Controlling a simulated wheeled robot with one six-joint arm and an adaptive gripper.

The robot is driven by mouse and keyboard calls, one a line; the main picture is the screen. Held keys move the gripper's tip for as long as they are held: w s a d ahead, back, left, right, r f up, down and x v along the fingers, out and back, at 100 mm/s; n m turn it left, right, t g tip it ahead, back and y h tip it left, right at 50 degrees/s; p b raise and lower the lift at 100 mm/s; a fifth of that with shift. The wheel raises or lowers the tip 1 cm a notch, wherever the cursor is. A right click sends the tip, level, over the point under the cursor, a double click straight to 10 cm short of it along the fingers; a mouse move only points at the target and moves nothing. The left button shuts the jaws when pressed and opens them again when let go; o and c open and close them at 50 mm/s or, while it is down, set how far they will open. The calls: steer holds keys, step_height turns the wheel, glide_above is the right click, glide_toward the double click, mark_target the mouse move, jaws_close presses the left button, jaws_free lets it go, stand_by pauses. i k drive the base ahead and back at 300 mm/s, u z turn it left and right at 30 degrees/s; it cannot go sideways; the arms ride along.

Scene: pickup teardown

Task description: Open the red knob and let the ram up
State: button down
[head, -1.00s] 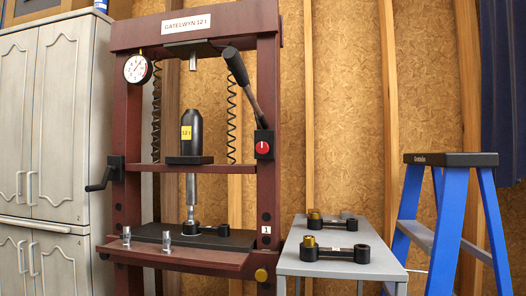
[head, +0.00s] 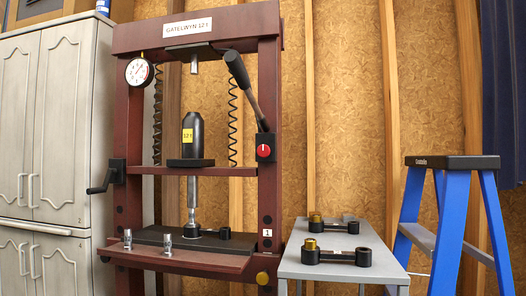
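The red knob (head: 263,151) sits on a black block on the press's right post, below the black-handled pump lever (head: 247,85). Its white mark looks about upright. The black ram cylinder (head: 192,135) with a yellow 12 t label stands on the middle crossbar. The bright ram rod (head: 192,195) runs down from it to a black link part (head: 212,233) on the press bed. Rod and part appear to touch, but I cannot be sure at this size. My gripper is not in view.
A grey side table (head: 335,270) holds two black link parts with brass bushings (head: 311,244). A blue stepladder (head: 450,220) stands at right, a grey cabinet (head: 50,130) at left. Two metal sockets (head: 167,244) stand on the press's front ledge. A crank (head: 105,178) sticks out left.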

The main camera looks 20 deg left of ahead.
mark_target(263, 150)
steer(key=k, duration=0.5)
steer(key=u, duration=0.9)
steer(key=i, duration=0.7)
steer(key=z, duration=0.1)
